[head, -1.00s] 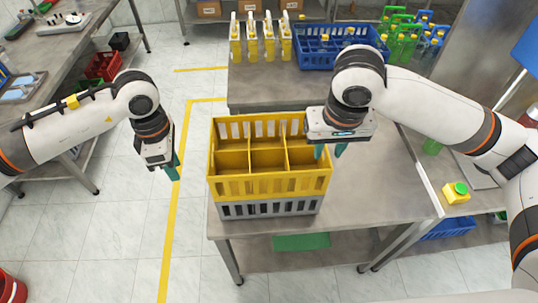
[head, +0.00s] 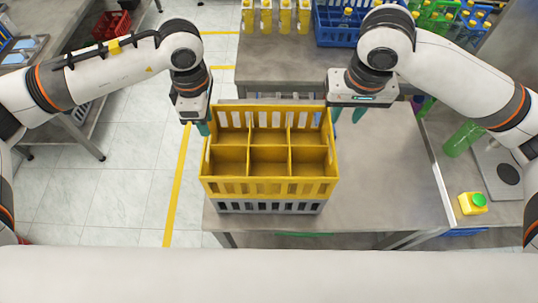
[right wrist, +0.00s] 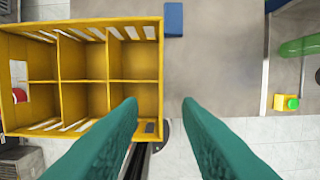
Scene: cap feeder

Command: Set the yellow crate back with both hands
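The yellow crate (head: 270,188) is empty, with several compartments and slotted walls. It sits upright on a grey crate (head: 270,207) at the front of the metal table. My left gripper (head: 205,129) points down at the crate's left wall, near its back corner. Its fingers overlap in this view, so their gap and any contact are unclear. My right gripper (head: 347,115) is open and empty just right of the crate's back right corner. In the right wrist view its two green fingers (right wrist: 160,110) are apart, and the left one overlaps the yellow crate's corner (right wrist: 158,60).
A blue crate with bottles (head: 322,30) and several yellow bottles (head: 267,18) stand on the table behind. A yellow container with a green cap (head: 472,204) and a green bottle (head: 464,139) are further right.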

